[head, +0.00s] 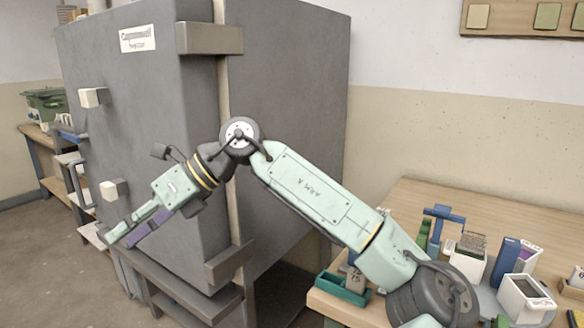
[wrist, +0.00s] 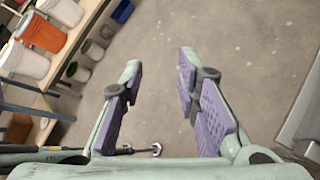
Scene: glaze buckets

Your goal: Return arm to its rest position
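My arm reaches out to the left across the front of a large grey cabinet in the head view. My gripper (head: 138,231) is at the end of it, pointing down and left, apart from the cabinet front as far as I can tell. In the wrist view my gripper (wrist: 158,105) shows two fingers with purple pads, spread wide with bare floor between them. Nothing is held.
The grey cabinet (head: 292,95) stands beside my arm. A wooden table (head: 480,205) with a green tray (head: 343,290) and small boxes is at the right. In the wrist view, shelves at the left hold an orange bucket (wrist: 42,33) and white buckets (wrist: 24,62).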

